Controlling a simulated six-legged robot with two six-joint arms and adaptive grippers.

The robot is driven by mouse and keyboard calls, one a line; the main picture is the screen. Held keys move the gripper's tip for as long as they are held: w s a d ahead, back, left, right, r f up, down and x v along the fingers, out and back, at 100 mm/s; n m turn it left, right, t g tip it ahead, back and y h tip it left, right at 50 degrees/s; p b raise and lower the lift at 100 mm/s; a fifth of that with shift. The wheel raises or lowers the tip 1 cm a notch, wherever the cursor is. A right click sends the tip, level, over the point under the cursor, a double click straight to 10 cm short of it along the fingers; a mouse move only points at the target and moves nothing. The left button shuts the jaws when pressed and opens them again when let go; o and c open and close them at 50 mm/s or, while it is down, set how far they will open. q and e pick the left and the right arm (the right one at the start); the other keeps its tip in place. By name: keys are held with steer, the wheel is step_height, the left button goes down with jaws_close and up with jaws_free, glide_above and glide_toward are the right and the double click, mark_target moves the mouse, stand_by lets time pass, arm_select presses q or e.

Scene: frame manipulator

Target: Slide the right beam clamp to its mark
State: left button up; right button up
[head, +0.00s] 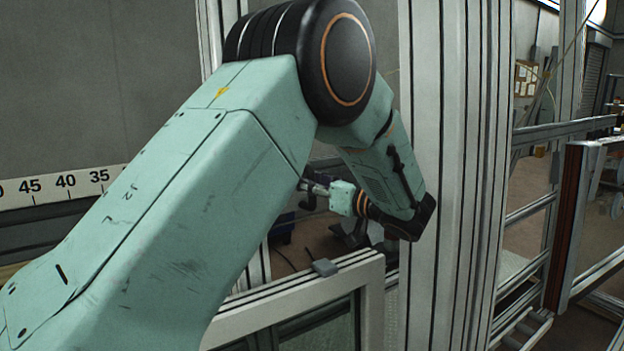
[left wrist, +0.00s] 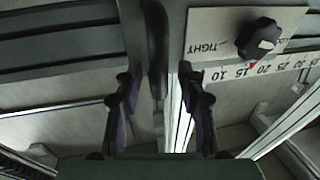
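A plate with a black knob (left wrist: 260,38) shows at the upper right of the left wrist view. I cannot tell whether this is the right beam clamp. My left gripper (left wrist: 160,108) has its two fingers apart, left of the knob. A dark upright bar (left wrist: 157,50) stands between them, with gaps visible at its sides. In the head view my left gripper (head: 314,188) is small and partly hidden behind my arm. My right gripper is not in view.
A white ruler (head: 60,187) with numbers runs along the left. A pale window frame (head: 300,294) with a small grey block (head: 325,267) stands below my gripper. A tall ribbed metal post (head: 455,180) rises close to the right of my wrist.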

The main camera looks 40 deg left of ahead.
arm_select(q)
steer(key=shift+w+a+f, duration=0.15)
steer(key=shift+a, duration=0.1)
steer(key=shift+c, duration=0.7)
steer(key=shift+s, duration=0.25)
steer(key=c, duration=0.5)
steer(key=shift+w, duration=0.1)
jaws_close()
